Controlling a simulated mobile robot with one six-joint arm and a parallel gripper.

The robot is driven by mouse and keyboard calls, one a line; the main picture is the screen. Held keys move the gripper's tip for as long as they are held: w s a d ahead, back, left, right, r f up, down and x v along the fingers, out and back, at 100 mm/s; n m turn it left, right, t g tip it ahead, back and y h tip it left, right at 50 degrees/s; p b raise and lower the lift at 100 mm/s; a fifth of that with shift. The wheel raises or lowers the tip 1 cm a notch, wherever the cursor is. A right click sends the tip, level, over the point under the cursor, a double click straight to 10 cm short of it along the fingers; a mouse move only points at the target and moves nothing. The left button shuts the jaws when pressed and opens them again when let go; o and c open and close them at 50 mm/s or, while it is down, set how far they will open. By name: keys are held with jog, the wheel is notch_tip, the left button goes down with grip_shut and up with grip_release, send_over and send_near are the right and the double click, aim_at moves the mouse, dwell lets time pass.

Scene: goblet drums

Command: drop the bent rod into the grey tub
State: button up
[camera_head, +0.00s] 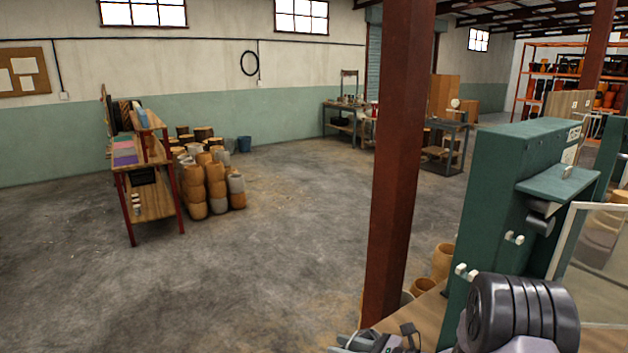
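I cannot make out the bent rod in this view. I cannot pick out the grey tub with certainty either; a small blue-grey bucket (244,144) stands on the floor by the far wall, beside the stacked drum shells. Part of my arm shows at the bottom right. What seems to be my gripper (385,341) is at the bottom edge, low in front of the brown post and mostly cut off. Its fingers cannot be made out, nor whether it holds anything.
A red-brown post (400,150) rises in the middle. A green machine (513,205) stands at right, with orange drum shells (443,262) beside it. A red-legged shelf (150,203) and stacked drum shells (195,190) stand at left. A workbench (345,118) stands behind. The central floor is clear.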

jog(key=p+v, duration=0.4)
jog(key=v, duration=1.3)
jog(key=shift+s+d, duration=0.1)
jog(key=shift+d, duration=0.05)
